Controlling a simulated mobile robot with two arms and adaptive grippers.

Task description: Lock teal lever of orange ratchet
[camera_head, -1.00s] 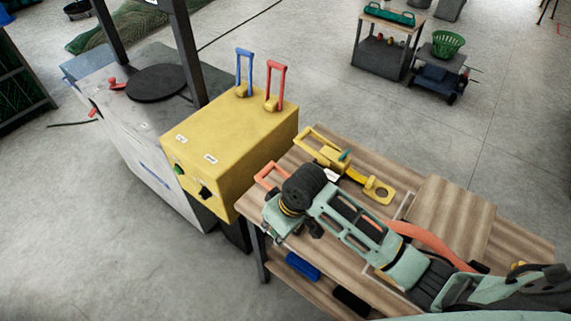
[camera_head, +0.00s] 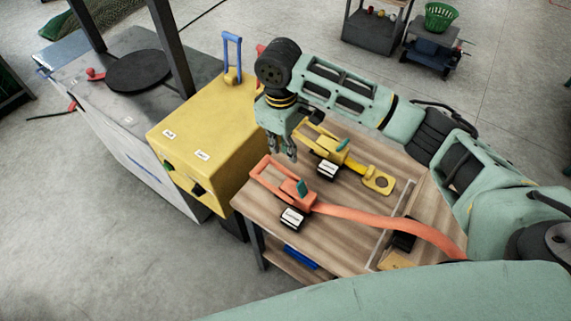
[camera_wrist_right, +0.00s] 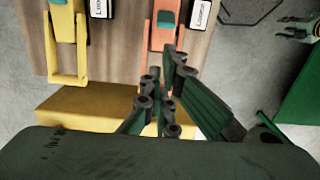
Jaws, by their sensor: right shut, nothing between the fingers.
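The orange ratchet (camera_head: 283,185) lies on the wooden bench, its open handle frame toward the yellow box and an orange strap (camera_head: 390,222) running right. Its small teal lever (camera_head: 301,187) stands up from the body. In the right wrist view the ratchet (camera_wrist_right: 164,37) and teal lever (camera_wrist_right: 166,19) show beyond the fingers. My right gripper (camera_head: 286,158) is shut and empty, pointing down behind the ratchet's handle frame in the head view. It looks apart from the lever; its exact height is unclear. My left gripper is out of view.
A yellow ratchet (camera_head: 327,145) with its own teal lever (camera_head: 343,145) lies just behind the orange one. The yellow box (camera_head: 205,140) with a blue handle (camera_head: 232,58) stands left of the bench. A clear-edged tray (camera_head: 390,237) is at right.

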